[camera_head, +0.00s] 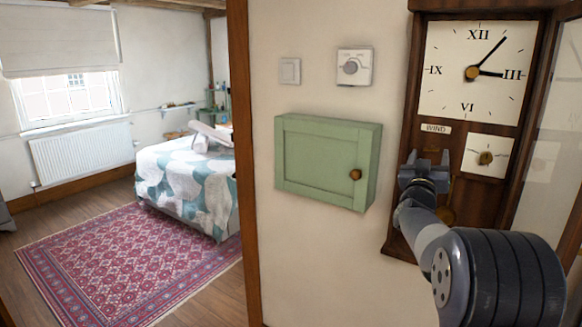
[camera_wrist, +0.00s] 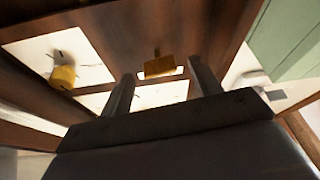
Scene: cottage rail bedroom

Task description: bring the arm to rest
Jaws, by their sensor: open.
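My gripper (camera_head: 426,160) is open in front of the dark wooden wall clock (camera_head: 408,215), just below its WIND label (camera_head: 436,128). In the wrist view my gripper (camera_wrist: 163,82) has its two fingers spread, with a small brass piece (camera_wrist: 158,66) on the clock's wood showing between them. No finger visibly touches the piece, but I cannot tell the exact gap. In the head view my gripper and wrist cover part of the clock's lower case.
A shut green cabinet (camera_head: 315,160) hangs to the left, below a thermostat (camera_head: 354,67) and a switch (camera_head: 290,71). A wooden post (camera_head: 241,130) stands farther left, before a bedroom with a bed (camera_head: 190,180) and rug (camera_head: 125,260).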

